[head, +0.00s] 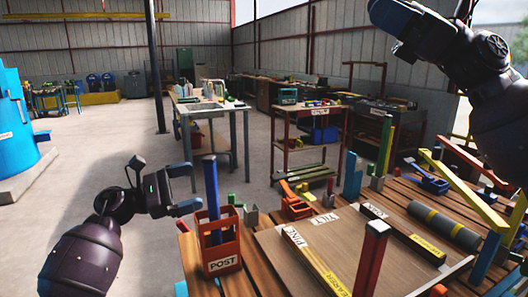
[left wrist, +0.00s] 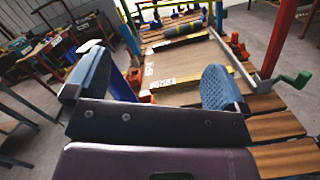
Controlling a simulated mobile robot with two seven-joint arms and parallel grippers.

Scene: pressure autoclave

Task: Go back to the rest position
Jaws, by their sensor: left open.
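My left gripper (head: 184,189) is open and empty. It hovers beside the red crate labelled POST (head: 222,262), to the left of the blue post (head: 212,190) standing in it. Its two blue fingers are well apart in the left wrist view (left wrist: 155,82), with nothing clamped between them.
A slatted wooden bench (head: 250,281) carries a brown board (head: 345,233), labelled bars and a grey roller (head: 438,223). Upright coloured posts rise from it. A blue tank (head: 14,115) stands at far left. Concrete floor (head: 100,160) lies open left of the bench.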

